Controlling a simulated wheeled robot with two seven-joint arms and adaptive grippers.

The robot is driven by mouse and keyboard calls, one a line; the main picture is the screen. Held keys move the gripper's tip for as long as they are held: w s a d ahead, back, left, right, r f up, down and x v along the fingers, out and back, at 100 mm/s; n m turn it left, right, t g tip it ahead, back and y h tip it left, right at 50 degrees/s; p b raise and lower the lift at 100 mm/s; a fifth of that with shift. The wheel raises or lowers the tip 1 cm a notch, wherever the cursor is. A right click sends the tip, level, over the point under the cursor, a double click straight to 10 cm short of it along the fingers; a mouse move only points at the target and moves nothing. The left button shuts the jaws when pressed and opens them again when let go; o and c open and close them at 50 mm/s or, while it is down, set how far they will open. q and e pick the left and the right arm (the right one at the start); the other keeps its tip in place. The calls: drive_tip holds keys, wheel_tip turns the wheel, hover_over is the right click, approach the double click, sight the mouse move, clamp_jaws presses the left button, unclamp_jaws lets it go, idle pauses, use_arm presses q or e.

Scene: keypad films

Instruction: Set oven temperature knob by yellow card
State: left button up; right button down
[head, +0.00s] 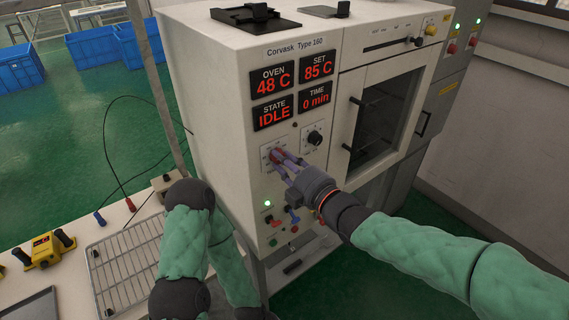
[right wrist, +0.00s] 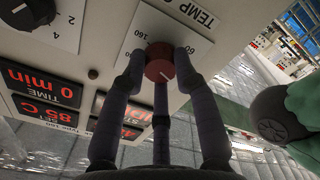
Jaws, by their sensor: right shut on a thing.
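The red temperature knob (head: 275,156) sits on a white dial plate on the oven front (head: 225,150). In the right wrist view the same knob (right wrist: 160,62) is under the word TEMP, with 60 and 160 legible on its scale. My right gripper (head: 279,158) is shut on it, with fingers on both sides, as the right wrist view (right wrist: 160,58) also shows. The SET display (head: 318,67) reads 85 C and the OVEN display (head: 272,79) reads 48 C. No yellow card is clearly seen. My left arm shows low in the head view; its gripper does not.
A black timer knob (head: 314,138) is up and right of the red knob. Small switches and a green lamp (head: 267,203) lie below. The glass door (head: 385,115) is shut. A wire rack (head: 125,265) and yellow device (head: 44,250) are on the left bench.

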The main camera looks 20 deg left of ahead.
drive_tip(key=shift+m+p, duration=2)
drive_tip(key=shift+m, duration=6.3)
drive_tip(key=c, duration=1)
unclamp_jaws()
drive_tip(key=shift+o, duration=0.2)
drive_tip(key=v, duration=1.2)
